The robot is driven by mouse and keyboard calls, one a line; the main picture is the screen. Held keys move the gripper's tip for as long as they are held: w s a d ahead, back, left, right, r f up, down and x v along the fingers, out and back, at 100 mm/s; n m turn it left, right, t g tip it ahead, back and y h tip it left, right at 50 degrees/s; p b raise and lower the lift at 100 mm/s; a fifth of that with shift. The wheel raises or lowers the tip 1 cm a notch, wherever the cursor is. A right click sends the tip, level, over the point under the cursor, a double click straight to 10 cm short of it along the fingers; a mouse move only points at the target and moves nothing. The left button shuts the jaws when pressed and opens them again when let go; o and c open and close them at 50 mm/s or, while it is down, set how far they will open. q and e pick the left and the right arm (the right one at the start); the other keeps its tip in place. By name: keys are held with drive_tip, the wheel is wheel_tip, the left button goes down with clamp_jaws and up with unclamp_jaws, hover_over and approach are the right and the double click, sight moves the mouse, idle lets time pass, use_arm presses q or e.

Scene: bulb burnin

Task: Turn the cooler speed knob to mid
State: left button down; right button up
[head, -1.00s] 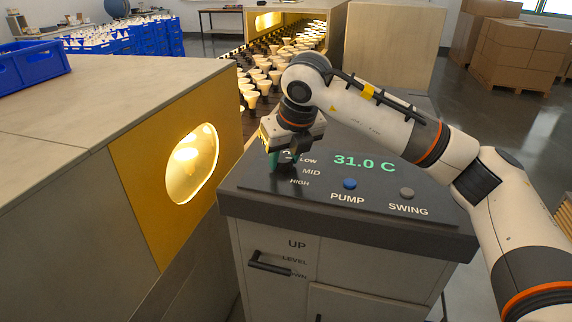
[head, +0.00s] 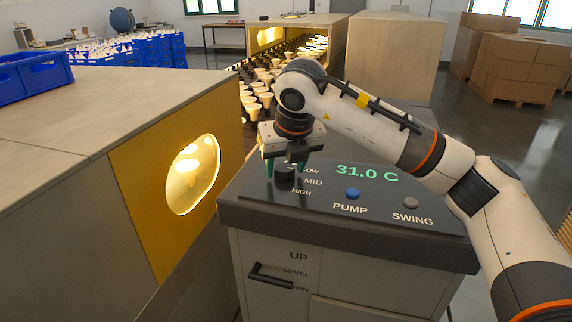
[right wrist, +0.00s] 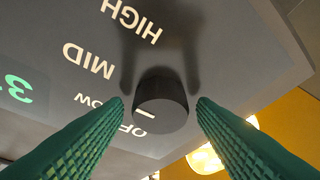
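The cooler's black speed knob (head: 284,182) stands on the dark top panel (head: 400,184), beside the labels LOW, MID (head: 313,182) and HIGH. My right gripper (head: 284,164) points down over it, with its green fingers on either side. In the right wrist view, the knob (right wrist: 160,104) sits between the open fingertips (right wrist: 160,102), with a narrow gap on each side. A white mark on the knob's face lies toward the OFF and LOW labels, away from MID (right wrist: 88,60); its exact setting is hard to tell. My left gripper is out of view.
The panel also bears a blue PUMP button (head: 352,193), a grey SWING button (head: 411,203) and a 31.0 C display (head: 367,172). A handle (head: 270,276) is on the cooler's front. A yellow-faced housing with a lit window (head: 193,173) stands close at left.

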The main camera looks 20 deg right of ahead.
drive_tip(key=shift+o, duration=0.5)
drive_tip(key=shift+f, duration=0.1)
drive_tip(key=b+v, duration=0.1)
drive_tip(key=v, duration=1.1)
